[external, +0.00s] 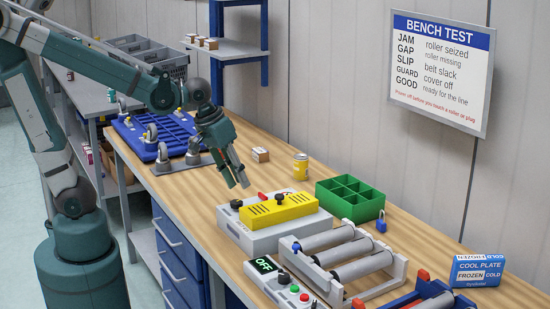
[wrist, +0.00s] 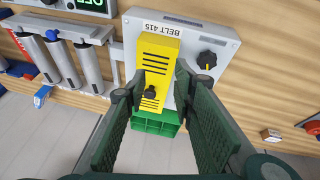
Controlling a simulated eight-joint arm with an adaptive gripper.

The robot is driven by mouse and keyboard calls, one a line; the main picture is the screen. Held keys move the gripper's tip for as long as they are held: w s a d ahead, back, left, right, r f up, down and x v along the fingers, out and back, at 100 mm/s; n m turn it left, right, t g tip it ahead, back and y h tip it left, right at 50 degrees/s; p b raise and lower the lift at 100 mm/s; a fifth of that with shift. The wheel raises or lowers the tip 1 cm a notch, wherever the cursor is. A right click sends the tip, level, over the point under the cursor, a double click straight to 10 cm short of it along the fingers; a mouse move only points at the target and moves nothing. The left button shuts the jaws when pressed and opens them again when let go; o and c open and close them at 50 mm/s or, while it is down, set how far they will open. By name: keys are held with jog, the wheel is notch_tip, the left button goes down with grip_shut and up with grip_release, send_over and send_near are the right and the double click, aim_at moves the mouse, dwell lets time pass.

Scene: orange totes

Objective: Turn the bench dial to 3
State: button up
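A black dial with a yellow pointer line (wrist: 207,60) sits on the grey belt unit (wrist: 133,52), labelled "BELT 415", beside its yellow slotted cover (wrist: 158,60). The same dial shows in the external view (external: 236,204) at the unit's left end. No numbers are readable around it. I cannot tell which is the bench dial. My gripper (external: 238,182) is open and empty, above the belt unit and apart from it.
A roller unit (external: 345,255) stands right of the belt unit, with a green divided tray (external: 350,198) behind. A yellow can (external: 300,166) and small box (external: 260,154) stand near the wall. A blue rack (external: 160,134) lies left. A blue-white pack (external: 478,270) is at far right.

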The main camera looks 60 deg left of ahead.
jog(key=w+d+f+n+g+p, duration=0.15)
jog(key=d+p, duration=0.45)
jog(key=d, duration=1)
jog(key=n+g+y+p, duration=0.1)
jog(key=g+p, duration=0.2)
jog(key=p, duration=0.2)
send_over(284, 275)
jog(key=shift+t, duration=0.25)
jog(key=f, duration=0.6)
jog(key=shift+w+a+f, duration=0.1)
jog(key=shift+w+a, duration=0.1)
jog(key=shift+a, duration=0.05)
jog(key=shift+s+d+f, duration=0.2)
jog(key=shift+d+f, duration=0.05)
jog(key=shift+d, duration=0.05)
jog(key=shift+f, duration=0.1)
jog(key=shift+f, duration=3.75)
jog(key=shift+c, duration=0.7)
jog(key=c, duration=0.5)
